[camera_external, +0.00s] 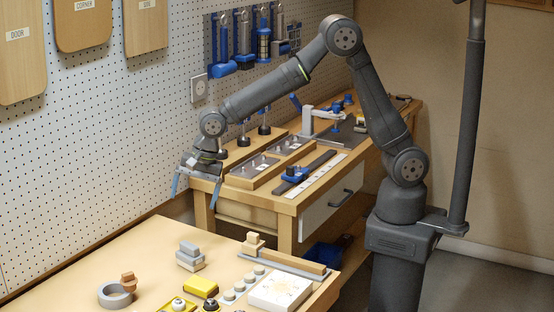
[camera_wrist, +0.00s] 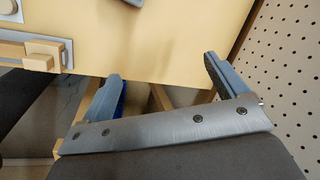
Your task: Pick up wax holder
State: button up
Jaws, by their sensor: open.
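My gripper (camera_external: 195,188) is open and empty, its two blue-grey fingers spread, in the air beyond the far left side of the front table. In the wrist view my gripper (camera_wrist: 162,70) has nothing between its fingers except the table edge below. No item is clearly recognisable as the wax holder. Candidates on the front table are a grey ring (camera_external: 115,297) with a brown block (camera_external: 128,281) at it, a stacked grey and white block (camera_external: 190,256), a yellow block (camera_external: 200,287) and a white square plate (camera_external: 280,291). All are apart from my gripper.
A beige block (camera_external: 253,241) stands at one end of a wooden bar (camera_external: 295,264) on the front table. Several round discs (camera_external: 240,286) line up near the plate. A pegboard wall (camera_external: 90,150) rises at the left. The rear workbench (camera_external: 285,199) carries clamps and rails. The front table's left part is clear.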

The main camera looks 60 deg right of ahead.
jog(key=n+g+h, duration=0.2)
jog(key=n, duration=2.6)
send_near(189, 244)
jog(key=f, duration=0.4)
jog(key=w+f, duration=0.1)
jog(key=f, duration=0.2)
jog(key=shift+a, duration=0.2)
jog(key=shift+s+f, duration=0.15)
jog(key=shift+f, duration=1.25)
jog(key=shift+s+f, duration=0.2)
jog(key=shift+f, duration=1.25)
jog(key=c, duration=1.2)
jog(key=shift+o, duration=0.2)
jog(key=shift+r, duration=0.15)
